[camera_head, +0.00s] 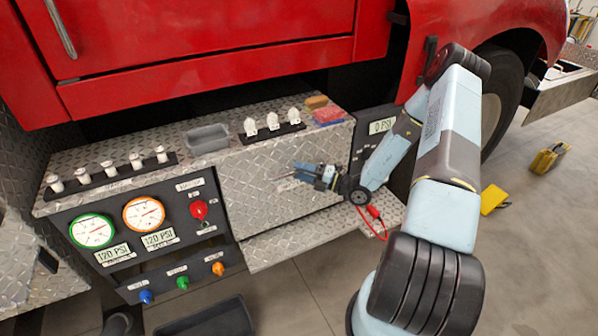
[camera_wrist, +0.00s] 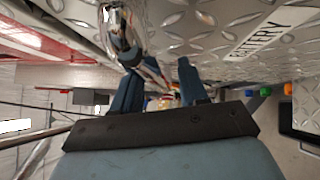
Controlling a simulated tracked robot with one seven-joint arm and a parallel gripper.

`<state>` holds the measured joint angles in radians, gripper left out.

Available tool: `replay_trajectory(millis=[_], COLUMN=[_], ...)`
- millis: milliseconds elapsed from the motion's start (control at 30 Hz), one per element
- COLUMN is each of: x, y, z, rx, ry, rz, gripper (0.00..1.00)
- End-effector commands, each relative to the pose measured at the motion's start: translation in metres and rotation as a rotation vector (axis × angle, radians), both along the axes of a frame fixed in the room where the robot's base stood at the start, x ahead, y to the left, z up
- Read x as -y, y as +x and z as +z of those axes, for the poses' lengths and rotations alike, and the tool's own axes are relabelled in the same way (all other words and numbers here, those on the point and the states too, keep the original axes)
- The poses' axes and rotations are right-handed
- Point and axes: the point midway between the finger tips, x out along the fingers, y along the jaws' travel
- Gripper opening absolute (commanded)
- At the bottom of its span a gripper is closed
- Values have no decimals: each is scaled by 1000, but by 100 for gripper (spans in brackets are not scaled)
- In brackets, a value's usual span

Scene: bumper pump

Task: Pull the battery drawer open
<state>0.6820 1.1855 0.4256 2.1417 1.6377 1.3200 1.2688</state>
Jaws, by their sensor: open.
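The battery drawer has a diamond-plate metal front (camera_head: 245,195) in the bumper, and it looks shut in the head view. In the wrist view its plate (camera_wrist: 200,40) fills the top, with a "BATTERY" label (camera_wrist: 272,32) at upper right. A shiny chrome handle (camera_wrist: 121,38) stands out from the plate and runs toward the space between my fingertips. My gripper (camera_head: 308,173) is at the drawer front, with its fingers open. The wrist view shows the two blue fingers of my gripper (camera_wrist: 157,82) apart. I cannot tell whether they touch the handle.
A gauge panel (camera_head: 150,225) with knobs lies left of the drawer. A grey tray (camera_head: 208,138), white switches and a red cloth (camera_head: 328,116) sit on the bumper top. A diamond-plate step (camera_head: 290,240) juts out below the drawer. A black bin (camera_head: 210,320) stands on the floor.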

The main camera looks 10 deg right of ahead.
Motion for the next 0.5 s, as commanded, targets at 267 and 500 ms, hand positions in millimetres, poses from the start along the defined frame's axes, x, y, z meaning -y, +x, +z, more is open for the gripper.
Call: replay_trajectory(millis=[267, 500], x=[-9, -9], y=[5, 5], z=[1, 2], rx=[0, 0], ry=[0, 0], rz=[-1, 0], gripper=[43, 38])
